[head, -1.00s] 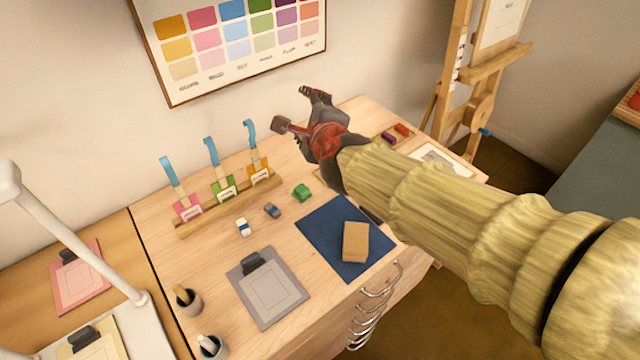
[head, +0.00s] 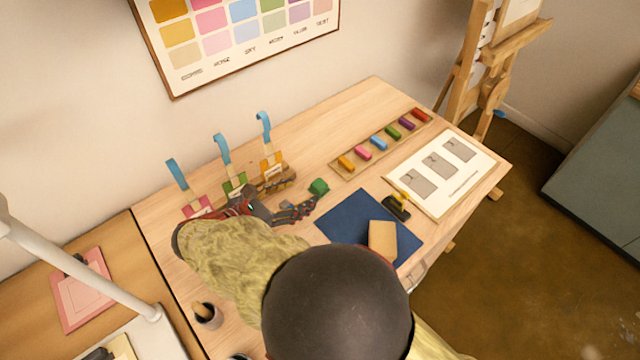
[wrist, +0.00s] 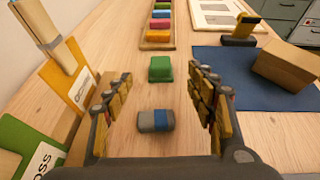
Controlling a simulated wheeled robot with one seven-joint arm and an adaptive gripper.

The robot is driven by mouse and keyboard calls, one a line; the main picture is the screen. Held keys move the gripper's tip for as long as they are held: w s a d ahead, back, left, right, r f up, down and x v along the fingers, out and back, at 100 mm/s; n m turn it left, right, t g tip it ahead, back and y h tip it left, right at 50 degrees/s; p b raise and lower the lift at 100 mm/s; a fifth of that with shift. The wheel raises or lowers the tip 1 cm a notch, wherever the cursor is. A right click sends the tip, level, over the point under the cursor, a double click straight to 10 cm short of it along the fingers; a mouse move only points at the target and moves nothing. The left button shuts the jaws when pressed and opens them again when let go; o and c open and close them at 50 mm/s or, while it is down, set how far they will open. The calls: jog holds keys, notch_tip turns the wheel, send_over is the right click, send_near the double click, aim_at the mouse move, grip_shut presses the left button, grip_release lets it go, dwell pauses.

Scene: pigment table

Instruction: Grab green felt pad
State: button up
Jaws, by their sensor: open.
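The green felt pad (head: 319,187) is a small dark green block on the light wood table, left of the blue mat. It also shows in the wrist view (wrist: 160,68), centred beyond my fingers. My gripper (head: 298,200) is low over the table, just to the left of the pad, with its fingers toward it. In the wrist view my gripper (wrist: 162,84) is open, one finger on each side, with nothing held. A grey and blue block (wrist: 156,121) lies between the fingers, nearer to the palm than the pad.
A rack with green (wrist: 28,142) and yellow (wrist: 75,92) tagged holders stands close to the left finger. On the right, the blue mat (head: 349,219) bears a tan block (head: 382,240). A tray of coloured sticks (head: 348,172) and a white card (head: 478,179) lie beyond.

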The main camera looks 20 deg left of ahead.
aim_at(316, 186)
jog(key=b+x, duration=0.2)
jog(key=x, duration=0.5)
jog(key=shift+b, duration=0.3)
jog(key=shift+r, duration=0.1)
jog(key=shift+c, duration=0.7)
jog(key=shift+s, duration=0.1)
jog(key=c, duration=1)
